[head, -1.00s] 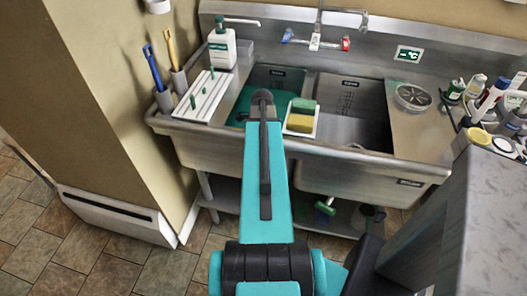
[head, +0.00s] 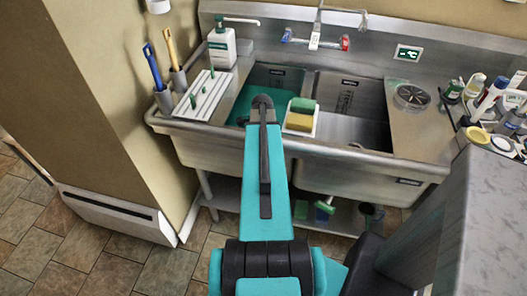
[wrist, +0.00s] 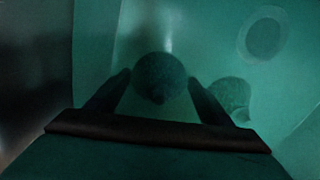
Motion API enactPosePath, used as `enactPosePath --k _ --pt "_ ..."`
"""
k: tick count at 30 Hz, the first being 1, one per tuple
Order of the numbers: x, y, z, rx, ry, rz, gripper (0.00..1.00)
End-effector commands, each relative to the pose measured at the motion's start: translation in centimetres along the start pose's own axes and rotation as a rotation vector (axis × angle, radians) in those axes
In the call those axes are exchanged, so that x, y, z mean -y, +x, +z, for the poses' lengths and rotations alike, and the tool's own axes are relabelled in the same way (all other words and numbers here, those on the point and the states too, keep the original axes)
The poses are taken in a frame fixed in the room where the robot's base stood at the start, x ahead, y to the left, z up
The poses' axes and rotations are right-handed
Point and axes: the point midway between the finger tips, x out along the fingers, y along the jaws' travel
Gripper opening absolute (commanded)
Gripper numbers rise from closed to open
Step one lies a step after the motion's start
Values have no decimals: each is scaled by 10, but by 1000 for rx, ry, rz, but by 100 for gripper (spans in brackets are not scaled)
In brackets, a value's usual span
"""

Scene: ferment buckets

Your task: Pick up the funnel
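The left sink basin holds green liquid (head: 285,77). My arm reaches down into it, and in the head view my gripper is hidden there. In the dim, green wrist view my gripper (wrist: 158,80) has its two dark fingers apart. A dark round thing (wrist: 160,77) shows between the fingertips; I cannot tell whether the fingers touch it. A second rounded dark thing (wrist: 231,96) lies just right of the right finger. The murk hides their shapes, so I cannot tell which, if either, is the funnel.
A round drain-like disc (wrist: 265,38) shows at the basin's upper right. A caddy with green and yellow sponges (head: 301,117) sits on the divider. A white rack (head: 205,95) and soap bottle (head: 222,46) stand left. Bottles (head: 490,95) crowd the right. The right basin (head: 350,100) looks empty.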

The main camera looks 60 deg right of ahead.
Motion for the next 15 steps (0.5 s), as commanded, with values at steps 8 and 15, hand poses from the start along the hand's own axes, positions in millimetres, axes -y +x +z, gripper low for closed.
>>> enactPosePath --k 8,15 --pt "0 0 0 0 0 0 43" --pt "0 -1 0 0 -1 0 43"
